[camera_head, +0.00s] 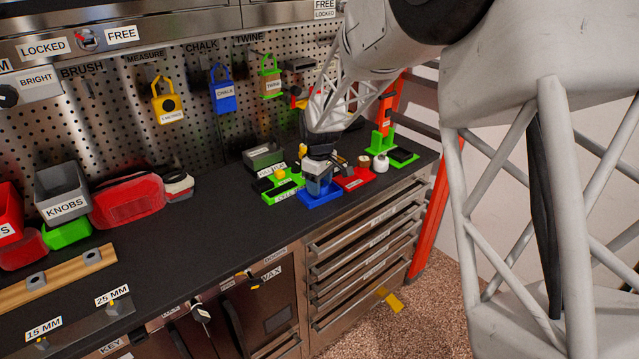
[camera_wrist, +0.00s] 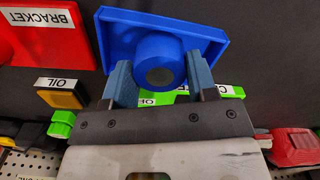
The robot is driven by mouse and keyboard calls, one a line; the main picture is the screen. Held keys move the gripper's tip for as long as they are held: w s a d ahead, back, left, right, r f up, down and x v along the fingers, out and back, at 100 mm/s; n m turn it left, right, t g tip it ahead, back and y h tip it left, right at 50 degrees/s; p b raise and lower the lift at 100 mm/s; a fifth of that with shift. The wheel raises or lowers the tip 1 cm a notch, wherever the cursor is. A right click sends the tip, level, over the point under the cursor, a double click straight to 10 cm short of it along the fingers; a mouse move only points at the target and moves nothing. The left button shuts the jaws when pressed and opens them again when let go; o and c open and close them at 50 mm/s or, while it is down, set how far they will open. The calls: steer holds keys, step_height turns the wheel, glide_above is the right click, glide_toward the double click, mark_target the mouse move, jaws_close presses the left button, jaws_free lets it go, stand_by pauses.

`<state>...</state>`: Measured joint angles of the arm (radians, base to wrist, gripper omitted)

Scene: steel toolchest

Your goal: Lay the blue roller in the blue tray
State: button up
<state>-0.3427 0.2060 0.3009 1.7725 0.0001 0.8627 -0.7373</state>
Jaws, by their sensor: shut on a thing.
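The blue roller (camera_wrist: 158,62) is between the two fingers of my gripper (camera_wrist: 160,80) in the wrist view, its round end facing the camera. My gripper is shut on it. The blue tray (camera_wrist: 118,22) lies just beyond the roller, which covers the tray's middle. I cannot tell whether the roller touches the tray. In the head view the blue tray (camera_head: 330,197) sits on the dark worktop near its front edge. My gripper (camera_head: 318,186) points down right over it, and the roller is hard to separate from the fingers there.
A red tray labelled bracket (camera_wrist: 40,42) lies beside the blue tray. A green tray (camera_head: 285,190) stands to its left, and a white bottle (camera_head: 381,162) to its right. A grey bin (camera_head: 264,158) is behind. The worktop's middle (camera_head: 220,220) is clear.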

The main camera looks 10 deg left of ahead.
steer(key=shift+f, duration=0.1)
steer(key=o, duration=1)
step_height(320, 180, up, 12)
steer(key=shift+r, duration=0.15)
stand_by(0.3)
stand_by(0.8)
